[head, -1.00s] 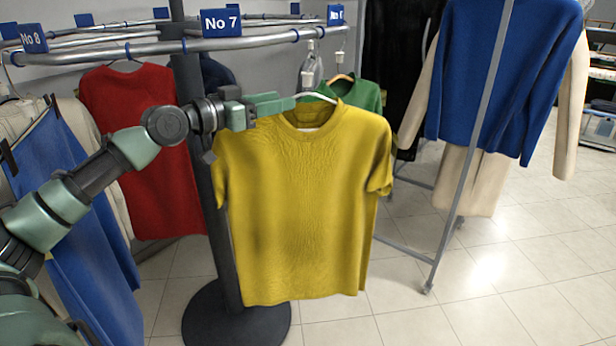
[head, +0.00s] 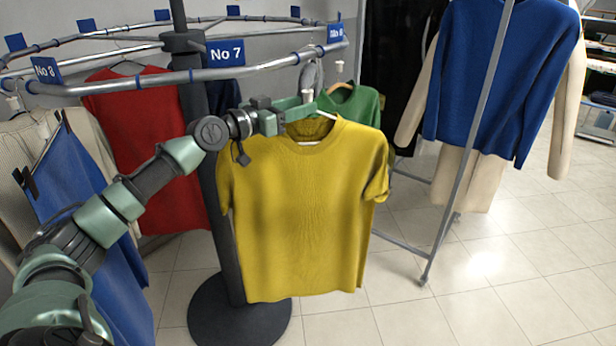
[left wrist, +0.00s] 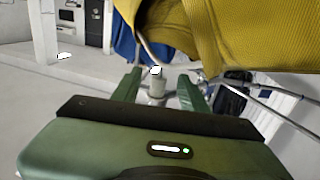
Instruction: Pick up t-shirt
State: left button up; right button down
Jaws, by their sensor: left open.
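The yellow t-shirt (head: 305,215) hangs upright on a white hanger (head: 325,115) in the middle of the head view, below the curved rail. In the left wrist view the t-shirt (left wrist: 235,35) fills the top right. My left gripper (head: 308,109) is at the hanger's neck, just above the collar. In the left wrist view its green fingers (left wrist: 160,92) are apart, with the hanger's hook part (left wrist: 156,78) between them. The gripper is open. Whether a finger touches the hanger is not clear. My right gripper is not in view.
The metal rail (head: 150,80) with blue number tags runs above the gripper, on a dark post (head: 205,200). A rack pole (head: 470,140) stands right. Tiled floor is free at lower right.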

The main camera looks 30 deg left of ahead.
pick_arm(q)
jog(key=shift+w+d, duration=0.1)
jog(key=shift+w, duration=0.2)
jog(key=shift+s, duration=0.1)
grip_shut()
dwell(1.1)
